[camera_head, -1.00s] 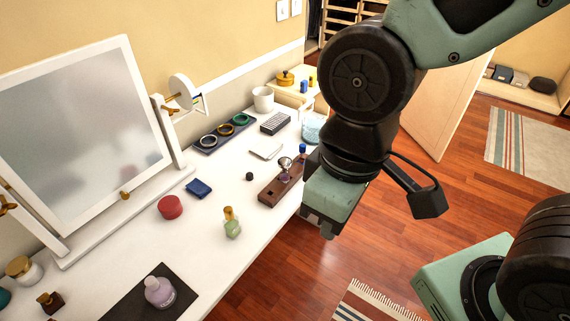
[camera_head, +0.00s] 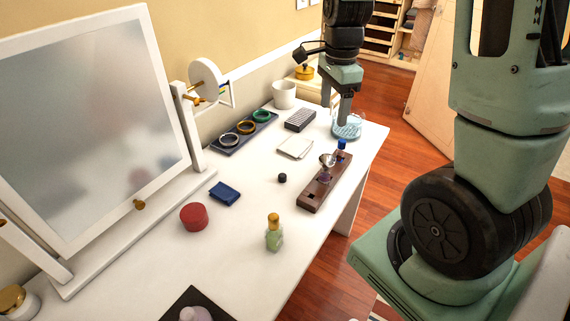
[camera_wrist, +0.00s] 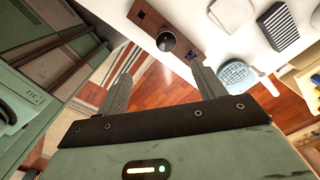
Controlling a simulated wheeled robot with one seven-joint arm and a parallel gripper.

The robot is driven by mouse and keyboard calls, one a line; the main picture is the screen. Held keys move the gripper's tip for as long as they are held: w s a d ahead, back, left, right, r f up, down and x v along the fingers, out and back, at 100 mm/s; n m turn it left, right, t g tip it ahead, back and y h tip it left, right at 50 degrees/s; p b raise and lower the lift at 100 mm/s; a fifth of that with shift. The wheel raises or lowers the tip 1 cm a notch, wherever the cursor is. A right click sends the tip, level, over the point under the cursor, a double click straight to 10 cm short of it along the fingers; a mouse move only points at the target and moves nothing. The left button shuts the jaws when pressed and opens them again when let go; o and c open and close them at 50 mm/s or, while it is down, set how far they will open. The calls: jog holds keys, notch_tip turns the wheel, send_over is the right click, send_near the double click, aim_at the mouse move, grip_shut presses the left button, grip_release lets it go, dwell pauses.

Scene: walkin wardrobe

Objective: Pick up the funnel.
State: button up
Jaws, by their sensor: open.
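The funnel (camera_head: 327,160) is small and metallic-looking, set upright in a brown wooden stand (camera_head: 312,197) near the table's right edge. In the wrist view the funnel (camera_wrist: 166,41) shows as a dark round mouth on the stand, ahead of the fingers. My gripper (camera_head: 337,108) is over the far right of the table, beyond the funnel and above it, fingers pointing down. In the wrist view my gripper (camera_wrist: 162,76) is open, with nothing between its fingers. The funnel's lower end is hidden in the stand.
A blue-capped bottle (camera_head: 341,150) stands at the stand's far end. White cards (camera_head: 295,146), a grey ridged block (camera_head: 300,120) and a green bottle with a gold cap (camera_head: 274,236) are nearby. The mirror (camera_head: 95,125) stands left.

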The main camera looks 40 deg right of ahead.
aim_at(327, 159)
jog(key=shift+m, duration=0.6)
jog(key=f, duration=1.2)
jog(key=w+d+f, duration=0.1)
jog(key=f, duration=0.4)
jog(key=shift+d+f, duration=0.1)
jog(key=shift+f, duration=0.3)
jog(key=c, duration=1)
